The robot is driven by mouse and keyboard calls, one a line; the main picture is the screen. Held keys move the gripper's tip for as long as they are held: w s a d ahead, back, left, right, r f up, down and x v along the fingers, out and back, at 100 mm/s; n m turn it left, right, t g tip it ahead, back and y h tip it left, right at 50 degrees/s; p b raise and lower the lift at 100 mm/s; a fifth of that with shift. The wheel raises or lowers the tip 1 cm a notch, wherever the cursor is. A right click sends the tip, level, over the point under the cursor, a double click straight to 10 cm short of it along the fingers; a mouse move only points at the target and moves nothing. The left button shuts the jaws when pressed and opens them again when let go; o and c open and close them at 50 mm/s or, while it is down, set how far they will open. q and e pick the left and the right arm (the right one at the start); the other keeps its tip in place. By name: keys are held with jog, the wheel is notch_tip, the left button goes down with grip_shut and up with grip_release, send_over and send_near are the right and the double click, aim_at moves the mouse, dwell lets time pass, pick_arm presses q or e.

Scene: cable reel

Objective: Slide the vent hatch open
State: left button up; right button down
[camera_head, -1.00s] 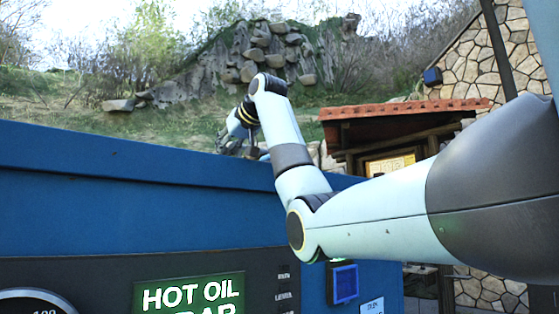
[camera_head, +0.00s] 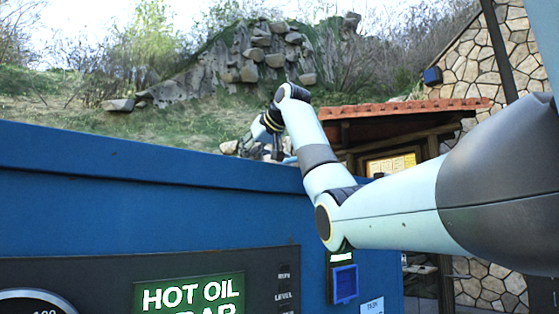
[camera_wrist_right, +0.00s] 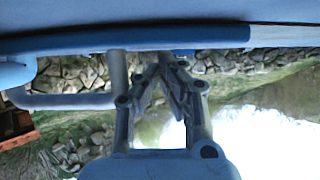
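The blue cabinet (camera_head: 150,185) fills the lower left of the head view. I cannot make out the vent hatch there. My right gripper (camera_head: 277,150) is small and dark, just above the cabinet's top edge, its lower part hard to see. In the right wrist view my right gripper's fingers (camera_wrist_right: 165,62) converge and their tips appear to meet, with nothing visible between them. Beyond the tips runs a blue surface with a raised edge (camera_wrist_right: 130,41); whether this is the hatch I cannot tell. Contact is unclear. My left gripper is not in view.
A pale bent tube (camera_wrist_right: 70,101) stands left of the fingers in the wrist view. The cabinet's front has a green lit sign (camera_head: 190,294), a round gauge (camera_head: 35,302) and a blue square fitting (camera_head: 345,284). A tiled-roof shelter (camera_head: 400,108) stands behind.

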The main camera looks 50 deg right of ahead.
jog(key=shift+s+d, duration=0.35)
jog(key=shift+d, duration=1.15)
jog(key=shift+s+d, duration=0.4)
jog(key=shift+d, duration=1.05)
jog(key=shift+s+d, duration=0.35)
jog(key=shift+d, duration=1.15)
jog(key=shift+w+a+r, duration=0.15)
jog(key=shift+a+r, duration=0.4)
jog(key=shift+r, duration=0.2)
jog(key=shift+w+a+r, duration=0.1)
jog(key=shift+a+r, duration=0.4)
jog(key=shift+r, duration=0.25)
jog(key=shift+s, duration=0.2)
jog(key=s+b, duration=0.2)
jog(key=s, duration=0.1)
jog(key=s+a+r+b, duration=0.1)
jog(key=s+b, duration=0.1)
jog(key=s, duration=0.2)
jog(key=s+a+b, duration=0.1)
jog(key=s, duration=0.2)
jog(key=shift+s+a+r+b, duration=0.2)
jog(key=shift+a+r+b, duration=0.05)
jog(key=shift+r+b, duration=0.15)
jog(key=shift+s+a+r, duration=0.1)
jog(key=shift+s, duration=0.35)
